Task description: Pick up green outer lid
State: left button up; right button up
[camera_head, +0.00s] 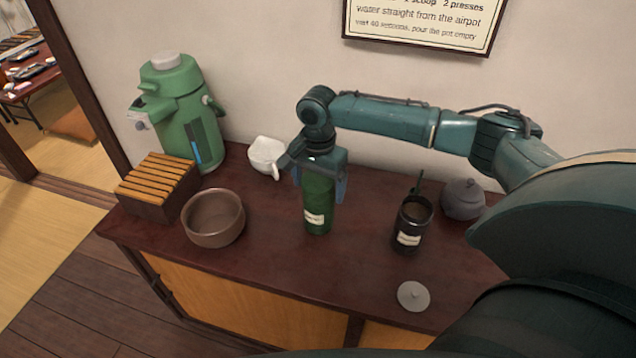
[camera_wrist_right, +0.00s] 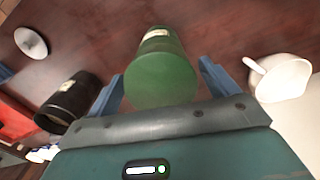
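A tall green canister (camera_head: 318,205) with a pale label stands upright on the dark red-brown counter. Its flat green lid (camera_wrist_right: 162,82) faces the camera in the right wrist view, and the label shows behind it. My right gripper (camera_head: 320,188) comes down over the canister's top from above. Its two blue fingers stand on either side of the lid, and in the right wrist view (camera_wrist_right: 162,85) gaps show between fingers and lid. The gripper is open around the lid. The top of the lid is hidden in the head view. My left gripper is not in view.
A dark canister (camera_head: 408,226) with a scoop stands open at right, beside a grey teapot (camera_head: 462,200). A grey round lid (camera_head: 413,296) lies near the front edge. A white pouring bowl (camera_head: 265,156), brown bowl (camera_head: 213,218), slatted box (camera_head: 158,186) and green airpot (camera_head: 185,120) stand left.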

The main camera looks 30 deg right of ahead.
jog(key=c, duration=0.7)
